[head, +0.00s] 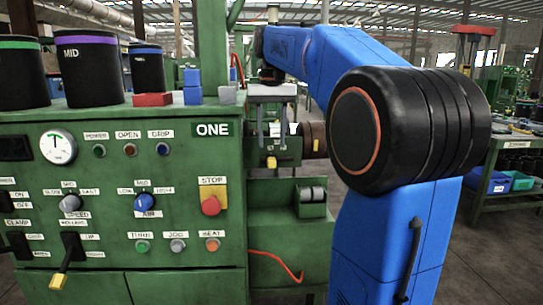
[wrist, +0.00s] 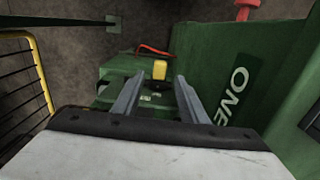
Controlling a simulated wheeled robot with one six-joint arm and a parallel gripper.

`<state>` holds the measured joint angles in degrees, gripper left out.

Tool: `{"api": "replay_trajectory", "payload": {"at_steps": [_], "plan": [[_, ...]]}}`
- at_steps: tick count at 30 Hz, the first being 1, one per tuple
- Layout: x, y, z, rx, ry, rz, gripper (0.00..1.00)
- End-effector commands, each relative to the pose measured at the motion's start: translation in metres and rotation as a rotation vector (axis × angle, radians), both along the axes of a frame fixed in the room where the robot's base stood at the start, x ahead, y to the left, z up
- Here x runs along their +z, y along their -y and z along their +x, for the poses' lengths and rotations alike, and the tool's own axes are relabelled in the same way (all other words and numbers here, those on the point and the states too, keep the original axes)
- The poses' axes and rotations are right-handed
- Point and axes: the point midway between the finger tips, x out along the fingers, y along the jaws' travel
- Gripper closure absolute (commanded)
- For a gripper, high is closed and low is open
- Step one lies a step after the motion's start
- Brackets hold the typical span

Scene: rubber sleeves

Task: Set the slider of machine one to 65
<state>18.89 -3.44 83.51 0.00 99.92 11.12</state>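Machine one is a green cabinet (head: 120,215) with a white-lettered ONE sign (head: 212,129); the sign also shows in the wrist view (wrist: 236,97). A small yellow handle (head: 271,162), which looks like the slider, is on the green part right of the panel. In the wrist view the yellow handle (wrist: 159,70) appears between and beyond my fingertips. My gripper (head: 273,138) points down above the handle, its two grey fingers apart and empty; they also show in the wrist view (wrist: 160,77). I cannot read any scale or slider value.
The panel holds a red stop button (head: 211,206), knobs, switches and a round gauge (head: 58,147). Black sleeves (head: 88,68) and small red and blue blocks stand on top. A red cable (head: 278,262) hangs below the handle. A yellow rack (wrist: 40,75) is at left in the wrist view.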

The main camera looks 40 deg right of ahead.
Motion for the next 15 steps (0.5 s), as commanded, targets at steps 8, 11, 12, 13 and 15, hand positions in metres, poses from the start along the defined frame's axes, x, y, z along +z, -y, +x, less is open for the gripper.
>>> {"api": "replay_trajectory", "payload": {"at_steps": [8, 11, 12, 13, 15], "plan": [[-0.042, 0.0, 0.0, 0.0, -0.001, 0.0, 0.61], [-0.05, 0.0, 0.0, 0.0, -0.001, 0.0, 0.61], [-0.052, 0.0, 0.0, 0.0, 0.0, 0.0, 0.61], [-0.054, 0.0, 0.0, 0.0, 0.0, 0.0, 0.61], [-0.056, 0.0, 0.0, 0.0, 0.0, 0.0, 0.61]]}}
